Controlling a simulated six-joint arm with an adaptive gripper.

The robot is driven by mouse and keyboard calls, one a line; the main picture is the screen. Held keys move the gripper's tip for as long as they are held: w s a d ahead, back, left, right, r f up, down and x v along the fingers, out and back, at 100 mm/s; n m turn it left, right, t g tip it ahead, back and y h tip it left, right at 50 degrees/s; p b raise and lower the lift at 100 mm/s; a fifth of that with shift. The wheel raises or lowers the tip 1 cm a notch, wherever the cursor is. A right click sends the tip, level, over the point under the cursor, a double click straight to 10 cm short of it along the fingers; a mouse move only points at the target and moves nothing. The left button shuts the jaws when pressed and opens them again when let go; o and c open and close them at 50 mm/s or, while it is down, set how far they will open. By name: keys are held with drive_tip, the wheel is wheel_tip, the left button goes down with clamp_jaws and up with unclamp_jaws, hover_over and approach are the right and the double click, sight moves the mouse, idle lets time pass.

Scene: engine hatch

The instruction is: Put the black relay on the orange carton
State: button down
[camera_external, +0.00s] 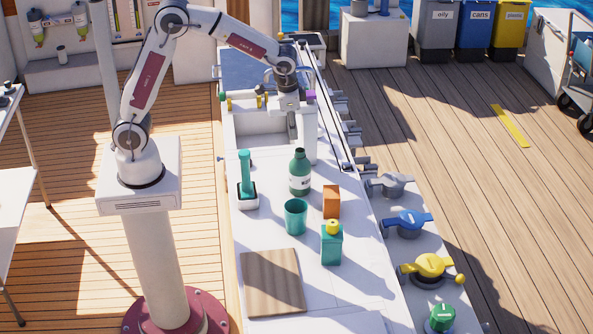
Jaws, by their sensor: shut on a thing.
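The orange carton (331,202) stands upright on the white worktop, behind the teal bottle with a yellow cap. My gripper (291,116) is at the far part of the worktop, by the white open basin, well behind the carton and apart from it. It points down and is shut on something. What it holds is too small and too hidden to make out. I cannot pick out the black relay anywhere in this view.
A dark green bottle (300,173), teal cup (295,216), teal yellow-capped bottle (331,243) and teal-handled tool in a holder (246,180) stand around the carton. A wooden board (273,282) lies in front. Coloured valve handles line the right side.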

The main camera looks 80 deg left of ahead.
drive_tip(key=shift+s+f+n, duration=0.5)
drive_tip(key=shift+s+f, duration=3.25)
drive_tip(key=shift+f, duration=1.7)
drive_tip(key=w+d+r+h, duration=0.1)
drive_tip(key=w+d+r, duration=0.2)
drive_tip(key=d, duration=0.9)
drive_tip(key=shift+w+d+h, duration=0.2)
drive_tip(key=shift+w+h, duration=0.2)
drive_tip(key=shift+w, duration=0.55)
drive_tip(key=shift+f, duration=3.05)
drive_tip(key=shift+f, duration=1.85)
drive_tip(key=shift+f, duration=0.1)
